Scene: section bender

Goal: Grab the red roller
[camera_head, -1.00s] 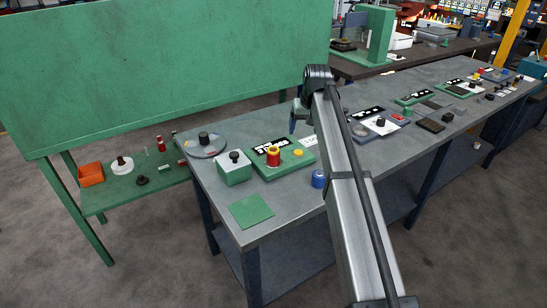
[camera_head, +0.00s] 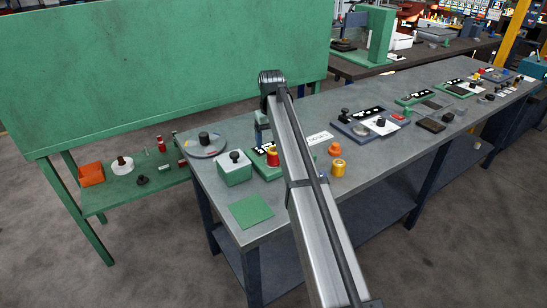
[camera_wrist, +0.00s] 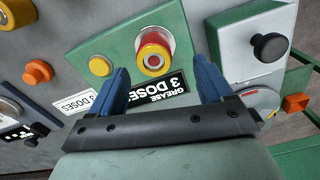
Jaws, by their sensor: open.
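The red roller (camera_head: 272,158) stands upright on a green plate (camera_head: 258,153) on the grey bench, partly hidden by my arm in the head view. In the wrist view the red roller (camera_wrist: 154,48) shows from above, with a yellow rim and a pale centre. My gripper (camera_wrist: 159,66) is open, its two blue fingers apart. The roller appears just beyond the fingertips, between their lines. Nothing is held. In the head view my gripper (camera_head: 262,128) is mostly hidden behind my arm, above the back of the plate.
A green box with a black knob (camera_head: 234,168) stands left of the plate. A yellow button (camera_wrist: 100,65) sits on the plate near the roller. An orange knob (camera_head: 334,149) and a yellow roller (camera_head: 338,168) stand to the right. A green sheet (camera_head: 251,212) lies in front.

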